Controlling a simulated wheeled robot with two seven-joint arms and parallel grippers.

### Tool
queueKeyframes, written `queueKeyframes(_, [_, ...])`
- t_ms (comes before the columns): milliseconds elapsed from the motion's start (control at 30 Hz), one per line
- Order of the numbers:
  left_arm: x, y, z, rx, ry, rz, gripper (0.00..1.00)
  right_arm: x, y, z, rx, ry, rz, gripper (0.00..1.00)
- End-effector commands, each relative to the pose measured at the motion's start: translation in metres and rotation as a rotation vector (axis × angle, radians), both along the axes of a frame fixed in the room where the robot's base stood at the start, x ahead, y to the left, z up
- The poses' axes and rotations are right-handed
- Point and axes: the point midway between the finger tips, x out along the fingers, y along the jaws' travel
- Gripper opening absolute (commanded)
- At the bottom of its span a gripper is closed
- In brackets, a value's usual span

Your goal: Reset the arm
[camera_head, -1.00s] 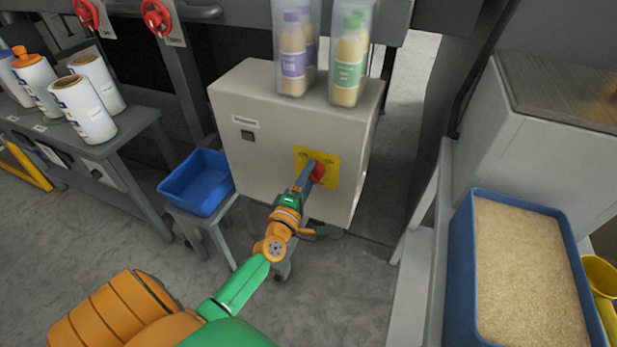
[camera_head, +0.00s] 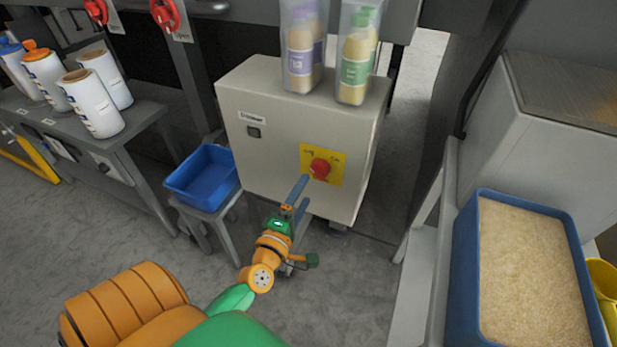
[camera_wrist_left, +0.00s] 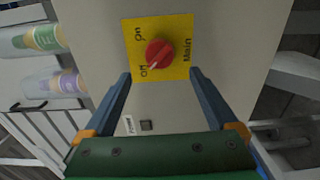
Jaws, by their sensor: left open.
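A red rotary switch (camera_head: 320,168) sits on a yellow plate (camera_head: 335,158) on the front of a light grey cabinet (camera_head: 270,150). In the left wrist view the red knob (camera_wrist_left: 159,53) is close ahead, with "On", "Off" and "Main" lettering around it; its pale mark appears to point towards "Off". My left gripper (camera_head: 306,196) is in front of the cabinet, below and left of the knob. Its two blue fingers are spread and empty, and in the wrist view the open fingertips (camera_wrist_left: 160,74) stand apart on either side below the knob. My right gripper is not in view.
A blue bin (camera_head: 203,178) on a small stand is left of the cabinet. Clear holders with bottles (camera_head: 355,60) stand on its top. A blue-rimmed tray of grain (camera_head: 467,270) is at right.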

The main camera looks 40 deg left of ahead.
Motion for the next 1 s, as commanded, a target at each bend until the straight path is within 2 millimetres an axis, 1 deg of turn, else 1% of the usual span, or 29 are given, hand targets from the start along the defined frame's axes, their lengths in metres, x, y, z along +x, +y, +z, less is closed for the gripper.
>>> queueKeyframes(367, [0.0,0.0,0.0,0.001,0.001,0.0,0.93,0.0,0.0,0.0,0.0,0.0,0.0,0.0])
queueKeyframes(433, [-0.001,-0.003,-0.012,0.032,0.037,-0.011,0.93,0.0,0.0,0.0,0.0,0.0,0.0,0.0])
queueKeyframes(467, [-0.002,-0.007,-0.024,0.066,0.076,-0.026,0.93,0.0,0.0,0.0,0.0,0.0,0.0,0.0])
queueKeyframes(533, [-0.01,-0.021,-0.07,0.2,0.224,-0.092,0.93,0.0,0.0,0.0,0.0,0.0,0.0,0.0])
queueKeyframes(567, [-0.017,-0.029,-0.096,0.278,0.309,-0.138,0.93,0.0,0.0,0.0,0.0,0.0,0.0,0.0])
queueKeyframes(600, [-0.03,-0.041,-0.134,0.391,0.429,-0.216,0.93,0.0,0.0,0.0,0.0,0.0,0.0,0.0])
queueKeyframes(667, [-0.059,-0.059,-0.188,0.557,0.603,-0.354,0.93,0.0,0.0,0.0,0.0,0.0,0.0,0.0])
queueKeyframes(700, [-0.081,-0.069,-0.219,0.659,0.702,-0.452,0.93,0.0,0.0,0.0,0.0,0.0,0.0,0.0])
queueKeyframes(767, [-0.116,-0.081,-0.259,0.795,0.83,-0.602,0.93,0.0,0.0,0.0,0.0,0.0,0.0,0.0])
queueKeyframes(800, [-0.141,-0.087,-0.28,0.876,0.904,-0.703,0.93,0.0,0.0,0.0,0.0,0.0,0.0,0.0])
queueKeyframes(867, [-0.179,-0.094,-0.307,0.985,0.997,-0.854,0.93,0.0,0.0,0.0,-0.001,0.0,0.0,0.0])
queueKeyframes(900, [-0.204,-0.096,-0.321,1.052,1.051,-0.956,0.93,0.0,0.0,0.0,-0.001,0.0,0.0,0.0])
queueKeyframes(967, [-0.241,-0.098,-0.338,1.143,1.118,-1.108,0.93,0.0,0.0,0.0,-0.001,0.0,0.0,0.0])
queueKeyframes(1000, [-0.265,-0.098,-0.347,1.202,1.156,-1.214,0.93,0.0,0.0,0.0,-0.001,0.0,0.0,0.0])
